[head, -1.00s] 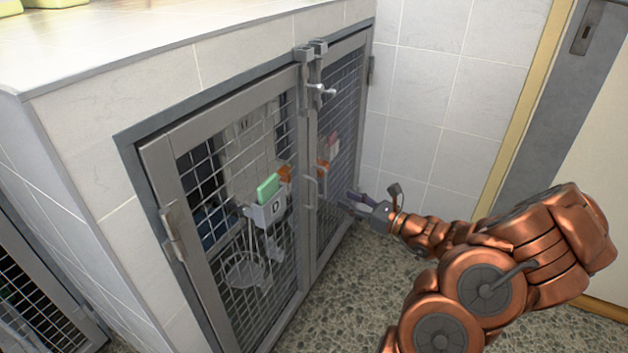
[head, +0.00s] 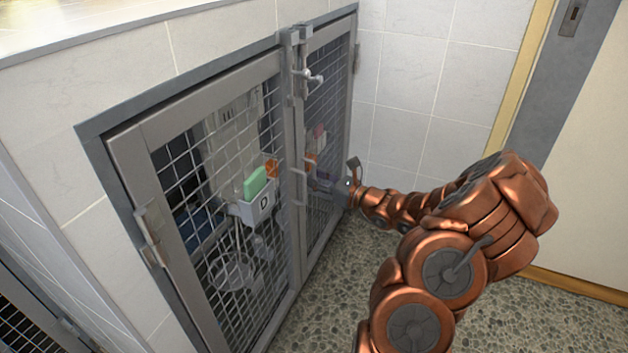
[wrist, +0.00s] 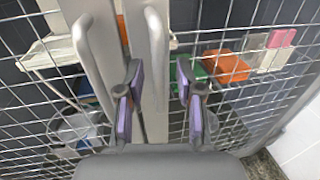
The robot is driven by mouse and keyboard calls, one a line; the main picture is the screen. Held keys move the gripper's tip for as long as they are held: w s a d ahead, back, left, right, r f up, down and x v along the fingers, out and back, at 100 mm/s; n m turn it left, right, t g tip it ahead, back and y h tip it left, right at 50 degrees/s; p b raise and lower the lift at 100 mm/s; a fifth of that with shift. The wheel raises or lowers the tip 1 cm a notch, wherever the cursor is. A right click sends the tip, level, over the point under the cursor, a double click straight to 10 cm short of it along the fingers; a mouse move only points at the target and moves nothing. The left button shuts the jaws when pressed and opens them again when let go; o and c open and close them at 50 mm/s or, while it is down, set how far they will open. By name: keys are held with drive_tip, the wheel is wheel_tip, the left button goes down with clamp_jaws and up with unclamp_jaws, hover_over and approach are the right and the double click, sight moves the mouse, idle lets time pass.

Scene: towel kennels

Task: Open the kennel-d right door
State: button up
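Kennel D has two grey-framed mesh doors, and both look shut. The right door (head: 347,105) is narrow in the head view, beside the tiled wall. The left door (head: 128,165) carries a holder marked D (head: 256,209). In the wrist view the left door's handle (wrist: 88,75) and the right door's handle (wrist: 157,50) stand side by side. My gripper (head: 318,184) is close in front of the right door. Its purple-padded fingers (wrist: 160,105) are open, one on each side of the right handle's lower part; contact cannot be told.
A latch (head: 312,77) sits at the top where the doors meet; its state is unclear. A tiled wall (head: 425,90) stands close on the right. Pebbled floor (head: 325,290) is free in front. Through the mesh show an orange item (wrist: 227,66) and a pink-topped one (wrist: 280,38).

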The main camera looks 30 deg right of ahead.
drive_tip(key=shift+w+a, duration=0.15)
drive_tip(key=shift+w, duration=0.05)
drive_tip(key=shift+c, duration=0.4)
clamp_jaws()
